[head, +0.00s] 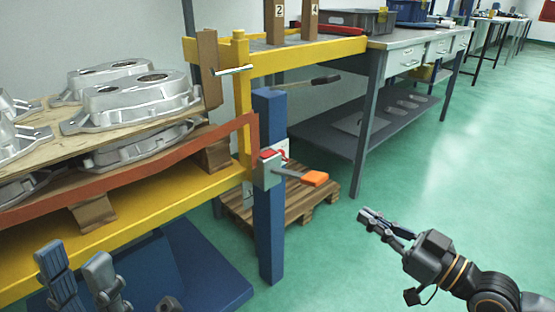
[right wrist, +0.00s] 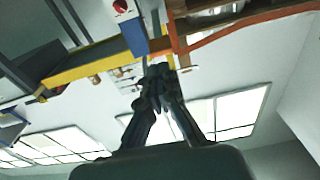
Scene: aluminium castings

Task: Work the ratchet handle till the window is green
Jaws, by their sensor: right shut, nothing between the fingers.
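The ratchet handle, a lever with an orange grip (head: 314,178), sticks out to the right from a grey housing (head: 268,172) on a blue post (head: 270,225). A small window (head: 270,154) at the top of the housing shows red. A white label with red also shows on the post in the right wrist view (right wrist: 121,8). My right gripper (head: 367,217) is shut and empty, to the right of and below the orange grip, apart from it. It also shows shut in the right wrist view (right wrist: 159,75). My left gripper (head: 74,255) is open and empty at the lower left.
A yellow frame (head: 205,182) carries a board with several aluminium castings (head: 130,98). A black-handled lever (head: 325,80) juts out near the post top. Green floor at right is clear.

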